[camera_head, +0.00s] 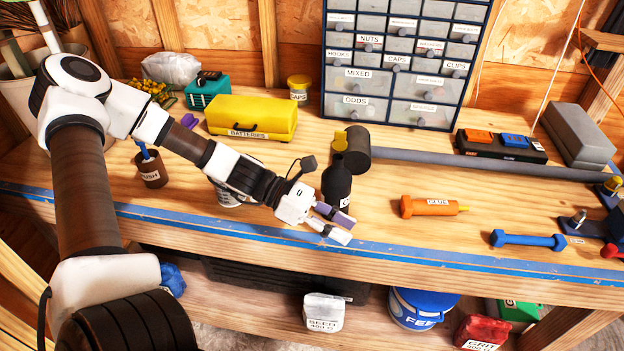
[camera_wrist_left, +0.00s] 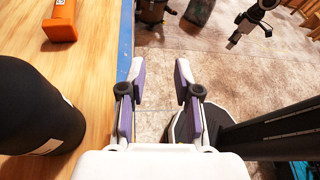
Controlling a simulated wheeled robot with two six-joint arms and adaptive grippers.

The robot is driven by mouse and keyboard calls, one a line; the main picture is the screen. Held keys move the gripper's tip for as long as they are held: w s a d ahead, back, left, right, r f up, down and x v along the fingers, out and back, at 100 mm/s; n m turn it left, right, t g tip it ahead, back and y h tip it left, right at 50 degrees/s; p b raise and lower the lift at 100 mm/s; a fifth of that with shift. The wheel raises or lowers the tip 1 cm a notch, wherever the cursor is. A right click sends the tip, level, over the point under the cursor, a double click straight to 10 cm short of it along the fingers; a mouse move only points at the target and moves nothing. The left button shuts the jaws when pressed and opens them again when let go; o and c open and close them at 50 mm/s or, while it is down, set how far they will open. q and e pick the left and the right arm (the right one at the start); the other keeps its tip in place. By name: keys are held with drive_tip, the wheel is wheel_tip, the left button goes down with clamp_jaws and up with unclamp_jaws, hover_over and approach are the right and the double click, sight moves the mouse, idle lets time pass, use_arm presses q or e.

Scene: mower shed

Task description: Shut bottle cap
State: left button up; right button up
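The bottle (camera_head: 337,187) is black and stands upright near the front of the bench. A yellow cap or spout (camera_head: 339,142) shows at its top; whether it is shut I cannot tell. In the left wrist view the bottle's dark body (camera_wrist_left: 35,110) is at the left, outside the fingers. My left gripper (camera_head: 337,224) is low in front of the bottle, by the blue bench edge. In the left wrist view it (camera_wrist_left: 161,78) is open and empty. A small dark and white part (camera_wrist_left: 252,22) at the top right there may be my right gripper; its fingers are unclear.
A dark mallet head (camera_head: 357,150) is close behind the bottle. An orange glue tube (camera_head: 428,207) and a blue dumbbell-shaped tool (camera_head: 528,240) lie to the right. A yellow batteries box (camera_head: 252,115) and a drawer cabinet (camera_head: 400,60) stand behind. Bare bench lies between bottle and glue.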

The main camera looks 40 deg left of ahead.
use_arm(q)
drive_tip(key=s+d+f+m+g+y, duration=0.1)
drive_tip(key=s+f+m+g+y, duration=0.1)
drive_tip(key=s+f, duration=0.3)
drive_tip(key=s+d+f+m+g+y+b, duration=0.1)
drive_tip(key=s+f+g, duration=0.4)
drive_tip(key=f, duration=0.5)
drive_tip(key=shift+s+d+f+m+y, duration=0.15)
drive_tip(key=shift+s+d+m+y, duration=0.45)
drive_tip(key=shift+y, duration=0.4)
use_arm(e)
drive_tip(key=shift+s+d+f, duration=0.1)
drive_tip(key=shift+d+f, duration=0.15)
drive_tip(key=shift+f, duration=0.35)
use_arm(q)
drive_tip(key=shift+s+a, duration=0.1)
drive_tip(key=shift+s, duration=0.05)
